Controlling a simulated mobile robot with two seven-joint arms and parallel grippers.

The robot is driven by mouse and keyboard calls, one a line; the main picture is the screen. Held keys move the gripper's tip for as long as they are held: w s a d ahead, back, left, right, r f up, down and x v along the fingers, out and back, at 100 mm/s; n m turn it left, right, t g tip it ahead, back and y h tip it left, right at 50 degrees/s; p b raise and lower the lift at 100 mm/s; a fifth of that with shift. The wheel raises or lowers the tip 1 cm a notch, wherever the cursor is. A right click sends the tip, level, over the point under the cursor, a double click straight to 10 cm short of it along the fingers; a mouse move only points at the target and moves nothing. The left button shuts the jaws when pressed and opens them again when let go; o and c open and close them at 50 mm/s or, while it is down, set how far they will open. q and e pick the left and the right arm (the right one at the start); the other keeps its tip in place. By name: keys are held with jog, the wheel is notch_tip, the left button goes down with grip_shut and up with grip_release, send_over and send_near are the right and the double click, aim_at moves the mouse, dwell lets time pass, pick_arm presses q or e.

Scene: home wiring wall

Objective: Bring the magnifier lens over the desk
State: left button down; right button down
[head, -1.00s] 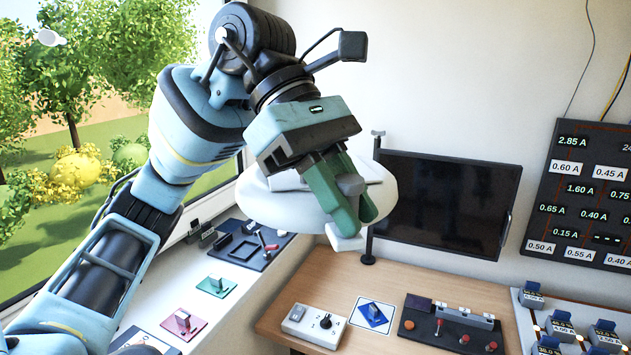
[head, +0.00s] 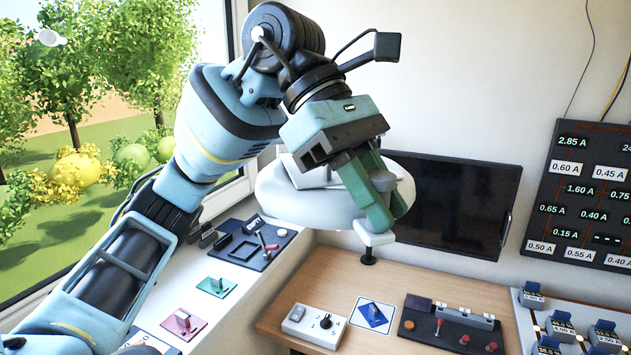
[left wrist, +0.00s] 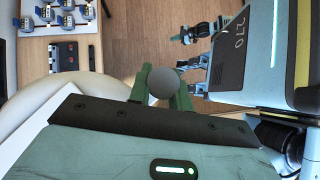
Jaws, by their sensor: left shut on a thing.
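The magnifier lens (head: 300,208) is a large white round head seen at the middle of the head view, in front of the wall and the left part of the monitor. My left gripper (head: 384,200) has its green fingers shut on the grey knob (head: 383,181) at the lens's right side. The knob also shows between the fingers in the left wrist view (left wrist: 162,83), with part of the white lens head (left wrist: 75,92) to the left. The wooden desk (head: 290,275) lies below and to the right.
A dark monitor (head: 465,205) stands behind the lens. The desk carries a white switch box (head: 314,325), a blue knob plate (head: 373,314) and a black switch panel (head: 450,325). A window sill (head: 170,285) with several small panels is at the left.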

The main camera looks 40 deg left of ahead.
pick_arm(q)
jog(key=shift+w+d, duration=0.85)
jog(key=shift+w, duration=0.35)
jog(key=shift+w+d, duration=0.85)
jog(key=shift+w, duration=0.3)
pick_arm(e)
jog(key=shift+s+f, duration=0.15)
jog(key=shift+f, duration=0.05)
pick_arm(q)
jog(key=shift+w, duration=0.1)
